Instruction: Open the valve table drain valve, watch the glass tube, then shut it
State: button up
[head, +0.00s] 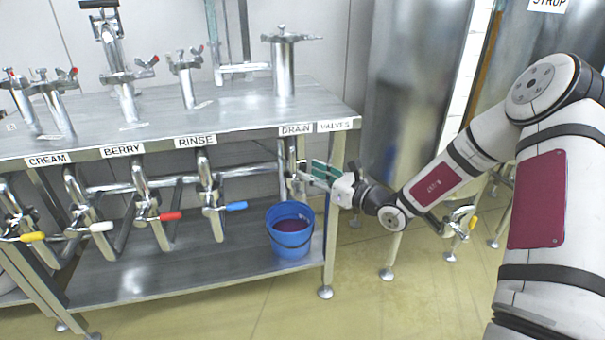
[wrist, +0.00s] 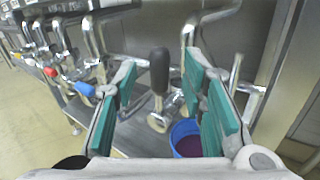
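The valve table (head: 230,105) carries a DRAIN label (head: 296,130) at the right end of its front edge. The drain valve's black handle (wrist: 160,70) stands upright in the wrist view, above a round metal valve body (wrist: 158,121). My gripper (head: 312,173) is at the table's right end, below the label. In the wrist view its teal-padded fingers (wrist: 162,88) are apart, with the black handle showing in the gap between them and no clear contact. In the head view my gripper partly covers the valve. I cannot clearly make out the glass tube or any level in it.
A blue bucket (head: 290,240) with dark purple-red liquid stands on the lower shelf (head: 190,265) below the drain. Yellow, white, red and blue lever valves line the front to the left. A table leg (head: 330,250) stands close to my gripper. Tall steel tanks (head: 415,80) stand at right.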

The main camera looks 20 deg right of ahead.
aim_at(302, 169)
jog(key=shift+b+x, duration=0.4)
jog(key=shift+x, duration=1.55)
jog(key=shift+c, duration=0.6)
grip_shut()
